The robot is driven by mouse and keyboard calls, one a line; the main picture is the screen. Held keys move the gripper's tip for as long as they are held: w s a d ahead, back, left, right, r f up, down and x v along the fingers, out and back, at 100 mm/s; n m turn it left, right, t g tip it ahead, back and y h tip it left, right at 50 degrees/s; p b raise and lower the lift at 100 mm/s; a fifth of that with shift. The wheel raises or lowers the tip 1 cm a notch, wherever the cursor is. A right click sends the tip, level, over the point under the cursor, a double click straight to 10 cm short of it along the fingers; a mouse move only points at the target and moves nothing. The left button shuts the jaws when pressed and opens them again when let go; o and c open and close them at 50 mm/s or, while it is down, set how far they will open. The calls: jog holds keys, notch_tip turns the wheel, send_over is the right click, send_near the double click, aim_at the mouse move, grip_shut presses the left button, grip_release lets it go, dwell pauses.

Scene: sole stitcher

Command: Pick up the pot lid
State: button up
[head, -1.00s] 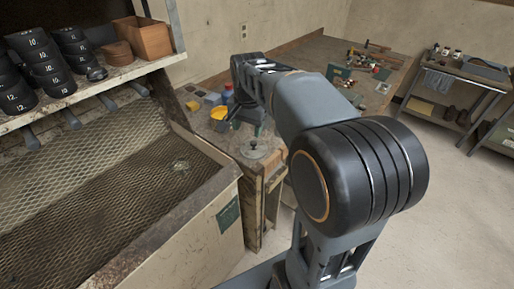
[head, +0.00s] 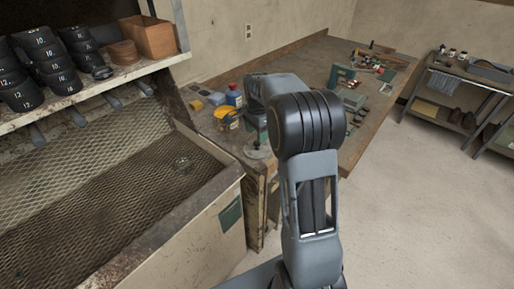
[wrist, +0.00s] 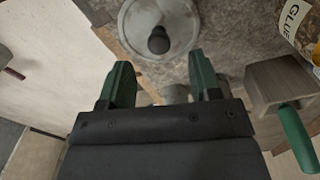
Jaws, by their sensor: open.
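The pot lid (wrist: 143,14), a round pale grey disc with a dark round knob (wrist: 158,40), lies on the worktable at the top of the wrist view. In the head view the lid (head: 257,152) is near the table's near corner, below my arm. My gripper (wrist: 160,78) is open and empty, with its two green fingers apart. The knob appears just beyond the fingertips, roughly centred between them, and I see no contact. In the head view my arm mostly hides the gripper.
A glue container (wrist: 300,25) and a grey block-like thing with a green handle (wrist: 290,130) are close on the right in the wrist view. A yellow tub (head: 227,119) and a blue bottle (head: 234,96) stand near the lid. The mesh-floored bin (head: 90,190) is at left.

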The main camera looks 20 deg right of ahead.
aim_at(257, 146)
jog(key=shift+f+p, duration=0.55)
jog(key=shift+f, duration=2.2)
jog(key=shift+c, duration=0.2)
jog(key=c, duration=1)
jog(key=shift+r, duration=0.15)
